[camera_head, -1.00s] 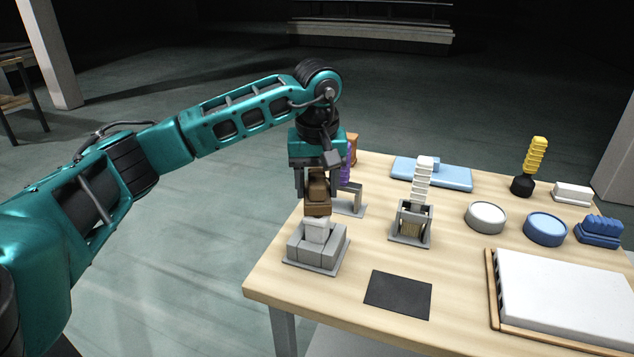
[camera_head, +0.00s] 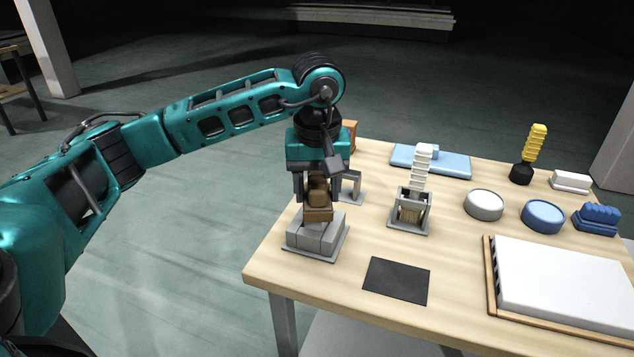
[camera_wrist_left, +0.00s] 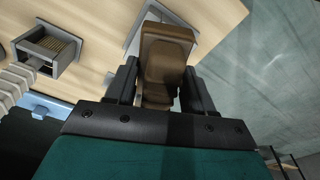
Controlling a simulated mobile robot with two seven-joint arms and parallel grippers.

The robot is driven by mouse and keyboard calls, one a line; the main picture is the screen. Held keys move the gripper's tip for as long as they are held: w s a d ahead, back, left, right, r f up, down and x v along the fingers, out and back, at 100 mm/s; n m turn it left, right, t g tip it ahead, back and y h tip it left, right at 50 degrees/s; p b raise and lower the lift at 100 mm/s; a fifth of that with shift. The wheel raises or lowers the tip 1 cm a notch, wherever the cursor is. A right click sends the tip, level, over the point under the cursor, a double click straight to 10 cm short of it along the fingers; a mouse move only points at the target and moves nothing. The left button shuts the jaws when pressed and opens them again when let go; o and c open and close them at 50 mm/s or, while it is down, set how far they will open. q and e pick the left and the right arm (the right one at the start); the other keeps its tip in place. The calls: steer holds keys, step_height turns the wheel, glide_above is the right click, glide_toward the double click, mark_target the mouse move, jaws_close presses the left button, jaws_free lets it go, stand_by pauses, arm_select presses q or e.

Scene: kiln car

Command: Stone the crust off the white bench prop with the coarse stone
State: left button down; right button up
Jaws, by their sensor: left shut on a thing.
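My left gripper (camera_head: 317,192) points down and is shut on a brown block with a grip, the coarse stone (camera_head: 318,214). The stone also shows between the fingers in the left wrist view (camera_wrist_left: 168,52). My right gripper is not in view.
A black mat (camera_head: 397,280) lies in front. A grey stand with a white brush (camera_head: 412,205) is to the right. Further right are a grey round dish (camera_head: 484,205), a blue one (camera_head: 543,217) and a large white slab (camera_head: 566,290). A grey bracket (camera_head: 351,190) stands close behind the gripper.

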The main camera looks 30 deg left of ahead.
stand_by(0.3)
arm_select(q)
steer(key=shift+w+a, duration=0.6)
steer(key=shift+w, duration=0.25)
steer(key=shift+w+a, duration=0.9)
steer(key=shift+w, duration=0.3)
steer(key=shift+s+d, duration=0.75)
steer(key=shift+s, duration=0.3)
steer(key=shift+s+d, duration=0.75)
steer(key=shift+s, duration=0.25)
